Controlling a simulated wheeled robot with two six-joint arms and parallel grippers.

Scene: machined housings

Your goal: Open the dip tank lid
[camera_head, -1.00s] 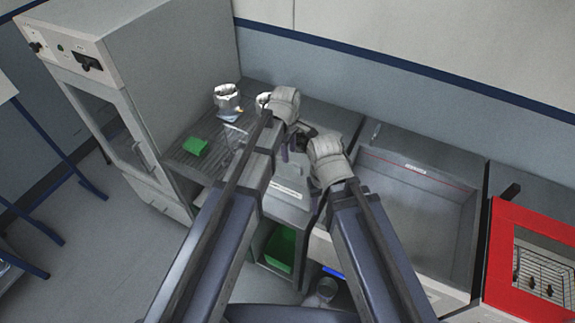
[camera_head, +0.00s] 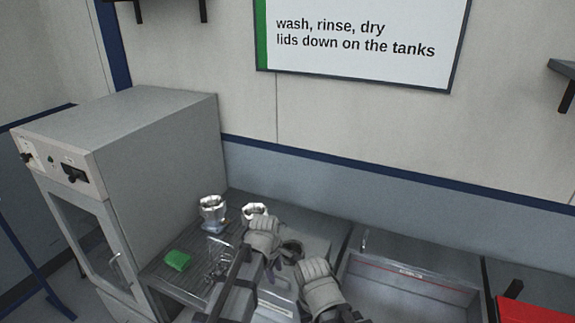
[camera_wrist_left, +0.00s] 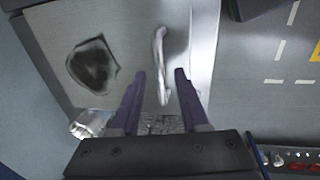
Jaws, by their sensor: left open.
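A pale grey flat panel, which looks like the dip tank lid (camera_wrist_left: 130,35), fills the upper left of the left wrist view. A light bar handle (camera_wrist_left: 160,60) stands on it. My left gripper (camera_wrist_left: 160,75) is open, with its two purple-grey fingers on either side of the handle's line; I cannot tell whether they touch it. A dark rounded patch (camera_wrist_left: 92,66) shows on the panel. In the head view my arms hide much of the lid. My right gripper's wrist part (camera_head: 320,287) shows there, but its fingers are hidden.
Two silver housings (camera_head: 212,213) stand at the back left. A green block (camera_head: 177,260) and a wire basket (camera_head: 218,258) are on the ribbed drainer. A grey cabinet (camera_head: 160,160) stands left. An open basin (camera_head: 410,290) and a red-framed unit (camera_head: 530,308) are right.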

